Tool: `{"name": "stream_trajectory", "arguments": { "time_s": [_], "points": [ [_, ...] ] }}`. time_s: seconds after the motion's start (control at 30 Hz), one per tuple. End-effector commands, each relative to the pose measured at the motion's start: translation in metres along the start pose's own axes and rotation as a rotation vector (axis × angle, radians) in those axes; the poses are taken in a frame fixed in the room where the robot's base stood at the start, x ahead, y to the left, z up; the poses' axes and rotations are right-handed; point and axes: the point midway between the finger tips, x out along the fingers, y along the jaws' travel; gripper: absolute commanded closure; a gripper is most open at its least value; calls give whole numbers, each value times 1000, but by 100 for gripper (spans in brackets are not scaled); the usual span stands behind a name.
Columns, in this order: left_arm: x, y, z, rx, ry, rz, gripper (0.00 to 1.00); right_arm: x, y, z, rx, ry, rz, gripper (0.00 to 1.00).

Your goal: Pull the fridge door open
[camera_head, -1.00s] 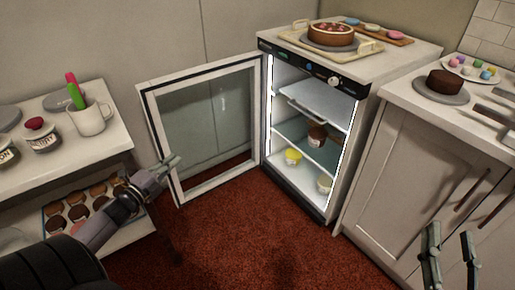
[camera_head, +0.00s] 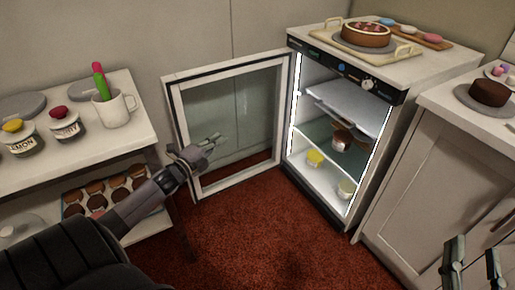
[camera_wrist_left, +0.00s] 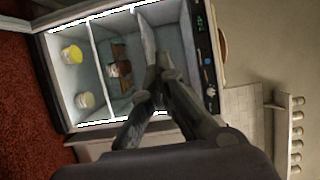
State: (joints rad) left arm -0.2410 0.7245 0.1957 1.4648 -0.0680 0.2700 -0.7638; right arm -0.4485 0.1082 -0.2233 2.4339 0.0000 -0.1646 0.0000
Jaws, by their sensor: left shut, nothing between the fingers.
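The fridge (camera_head: 345,68) stands at the back, its lit inside and shelves in plain view. Its glass door (camera_head: 240,179) with a white frame is swung wide open to the left. My left gripper (camera_head: 214,139) is shut and empty. In the head view it overlaps the door's glass on the inner side; I cannot tell whether it touches. In the left wrist view the gripper (camera_wrist_left: 157,80) points at the open fridge interior (camera_wrist_left: 92,22), seen sideways. My right gripper (camera_head: 474,258) is at the lower right, fingers apart and empty, away from the fridge.
Inside the fridge are a yellow-topped jar (camera_head: 315,158), a pale jar (camera_head: 346,189) and a brown jar (camera_head: 342,139). A cake (camera_head: 366,35) sits on top. A shelf unit (camera_head: 140,132) stands at left, cabinets (camera_head: 440,170) at right. Red floor (camera_head: 270,235) lies clear between.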

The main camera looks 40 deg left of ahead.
Motion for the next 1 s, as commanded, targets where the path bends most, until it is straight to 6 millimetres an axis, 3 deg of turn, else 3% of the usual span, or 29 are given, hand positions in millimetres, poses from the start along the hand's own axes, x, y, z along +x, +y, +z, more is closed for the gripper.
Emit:
{"name": "stream_trajectory", "arguments": {
  "time_s": [0.6,0.8,1.0],
  "points": [
    [32,1,-112,-8,1,-3,100,2,0,-8,-1,0,0,60],
    [40,0,-135,-6,2,-2,100,2,0,-8,-1,0,0,60],
    [43,-1,-142,-4,2,-1,100,2,0,-8,-1,0,0,60]
  ]
}}
